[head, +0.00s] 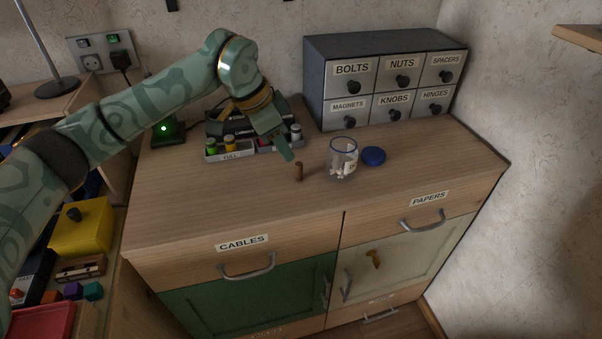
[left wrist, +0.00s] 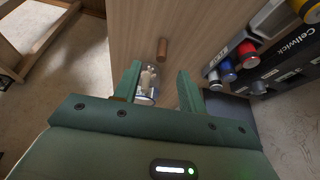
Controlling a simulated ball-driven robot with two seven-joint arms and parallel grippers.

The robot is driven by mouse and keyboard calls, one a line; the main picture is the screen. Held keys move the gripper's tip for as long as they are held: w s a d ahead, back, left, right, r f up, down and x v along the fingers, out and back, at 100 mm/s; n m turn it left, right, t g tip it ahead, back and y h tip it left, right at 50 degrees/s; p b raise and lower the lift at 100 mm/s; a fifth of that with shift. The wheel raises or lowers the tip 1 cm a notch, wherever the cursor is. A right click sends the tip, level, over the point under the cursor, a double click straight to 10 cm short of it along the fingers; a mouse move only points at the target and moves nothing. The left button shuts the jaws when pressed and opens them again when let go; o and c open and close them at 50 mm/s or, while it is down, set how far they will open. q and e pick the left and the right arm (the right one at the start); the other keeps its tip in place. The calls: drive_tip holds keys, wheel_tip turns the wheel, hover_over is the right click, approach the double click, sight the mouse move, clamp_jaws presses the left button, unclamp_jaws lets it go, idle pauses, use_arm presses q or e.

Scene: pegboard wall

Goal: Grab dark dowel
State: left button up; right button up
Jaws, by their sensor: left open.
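The dark dowel (head: 299,171) is a small brown peg standing upright on the wooden cabinet top, left of a glass jar (head: 343,160). In the left wrist view the dowel (left wrist: 162,50) lies ahead of the fingertips, between their lines. My left gripper (head: 287,152) is just above and beside the dowel, pointing down. In the left wrist view its two green fingers (left wrist: 160,75) are apart with nothing held. The jar (left wrist: 148,84) shows there next to the left finger. My right gripper is not in view.
A blue lid (head: 373,156) lies right of the jar. A labelled drawer unit (head: 385,80) stands behind. A tray of coloured cylinders (head: 230,151) is left of the gripper. The cabinet top's front (head: 225,205) is clear.

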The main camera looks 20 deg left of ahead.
sight(297, 164)
use_arm(q)
drive_tip(key=x, duration=0.3)
drive_tip(key=shift+w+f+b, duration=0.15)
drive_tip(key=shift+f+b, duration=0.15)
drive_tip(key=shift+b, duration=0.1)
drive_tip(key=shift+w+d+f, duration=0.1)
drive_tip(key=shift+d+f, duration=0.1)
drive_tip(key=shift+f, duration=0.15)
drive_tip(key=b+x, duration=0.2)
drive_tip(key=x, duration=0.1)
drive_tip(key=b+x, duration=0.1)
drive_tip(key=x, duration=0.1)
drive_tip(key=shift+w+d, duration=0.1)
drive_tip(key=shift+w, duration=0.2)
drive_tip(key=shift+s+r, duration=0.1)
drive_tip(key=shift+r, duration=0.1)
drive_tip(key=shift+c, duration=0.2)
clamp_jaws()
